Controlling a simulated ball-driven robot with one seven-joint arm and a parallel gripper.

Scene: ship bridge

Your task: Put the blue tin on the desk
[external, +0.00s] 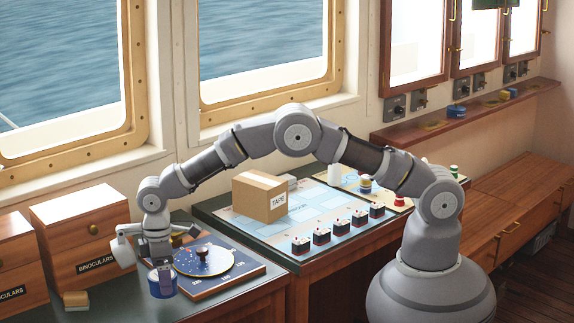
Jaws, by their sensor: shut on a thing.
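The blue tin (161,285) is a short round tin low in the left part of the external view. My gripper (161,270) points down and is shut on it. The tin is over the green-topped desk (228,305), just left of a blue board with a round dial. I cannot tell whether the tin touches the desk top or is held slightly above it. The gripper hides the upper part of the tin.
The blue dial board (250,272) with a dark knob is close on the right. Binoculars boxes (85,240) and a small block (76,300) stand on the left. A chart table with a tape carton (260,197) lies further right. Another blue tin (457,115) is on the wall shelf.

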